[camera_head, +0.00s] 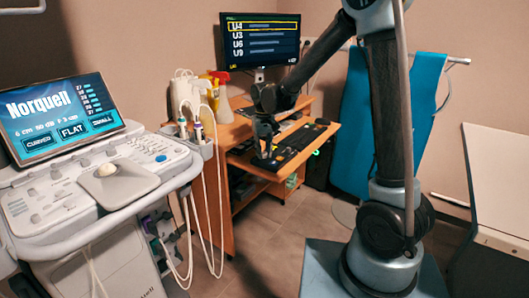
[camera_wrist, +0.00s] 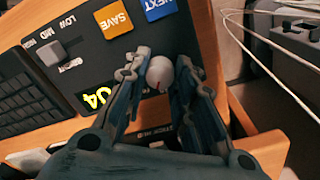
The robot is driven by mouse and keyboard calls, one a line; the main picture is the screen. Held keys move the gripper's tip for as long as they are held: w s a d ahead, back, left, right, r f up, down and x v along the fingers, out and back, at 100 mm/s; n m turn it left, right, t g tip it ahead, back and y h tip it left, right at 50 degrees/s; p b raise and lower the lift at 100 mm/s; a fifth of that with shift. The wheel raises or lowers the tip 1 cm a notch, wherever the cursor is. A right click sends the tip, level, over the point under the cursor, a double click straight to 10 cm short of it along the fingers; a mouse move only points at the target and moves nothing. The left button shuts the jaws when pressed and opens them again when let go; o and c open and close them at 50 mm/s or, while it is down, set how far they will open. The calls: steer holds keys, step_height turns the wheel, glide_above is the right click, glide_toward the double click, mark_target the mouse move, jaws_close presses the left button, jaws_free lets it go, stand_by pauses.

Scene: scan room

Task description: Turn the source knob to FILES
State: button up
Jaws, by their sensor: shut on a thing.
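The knob (camera_wrist: 160,74) is a small, pale grey, rounded cap with a red mark, on a black control panel (camera_wrist: 95,60). My gripper (camera_wrist: 163,62) is shut on it, one finger on each side, in the wrist view. The red mark points toward the bottom of that view. Labels around the knob are mostly hidden by the fingers, and I cannot read FILES. In the head view, my gripper (camera_head: 266,150) reaches down onto the panel (camera_head: 308,134) on the wooden desk, and the knob is hidden there.
The panel carries an orange SAVE key (camera_wrist: 113,18), a blue NEXT key (camera_wrist: 160,6), a slider (camera_wrist: 52,52) and a yellow U4 readout (camera_wrist: 98,96). A monitor (camera_head: 260,42) listing U4, U3, U6 and U9 stands behind. An ultrasound console (camera_head: 95,175) is at left.

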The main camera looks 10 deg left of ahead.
mark_target(264, 152)
steer(key=shift+m, duration=1.5)
steer(key=o, duration=1.1)
step_height(264, 152, up, 12)
steer(key=shift+f, duration=0.1)
